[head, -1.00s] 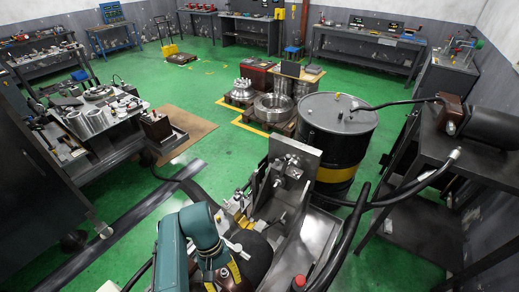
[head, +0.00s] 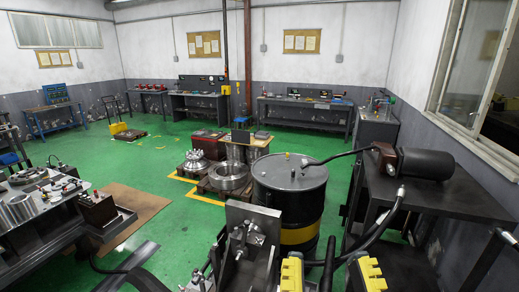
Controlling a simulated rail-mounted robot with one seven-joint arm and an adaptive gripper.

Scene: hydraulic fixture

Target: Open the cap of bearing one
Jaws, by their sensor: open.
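A grey hydraulic fixture with an upright metal plate (head: 258,222) and small metal fittings (head: 240,240) stands at the bottom centre of the head view. Its lower part is cut off by the picture's bottom edge. I cannot make out bearing one or its cap. My gripper (head: 329,273) appears at the bottom edge, right of the plate, as two yellow ribbed finger blocks set well apart. It is open, with no object seen held between them. Its wrist is out of view.
A black drum (head: 290,200) with a yellow band stands behind the fixture. A dark bench (head: 460,195) with a motor (head: 440,162) and hoses is at right. A cluttered cart (head: 40,200) is at left.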

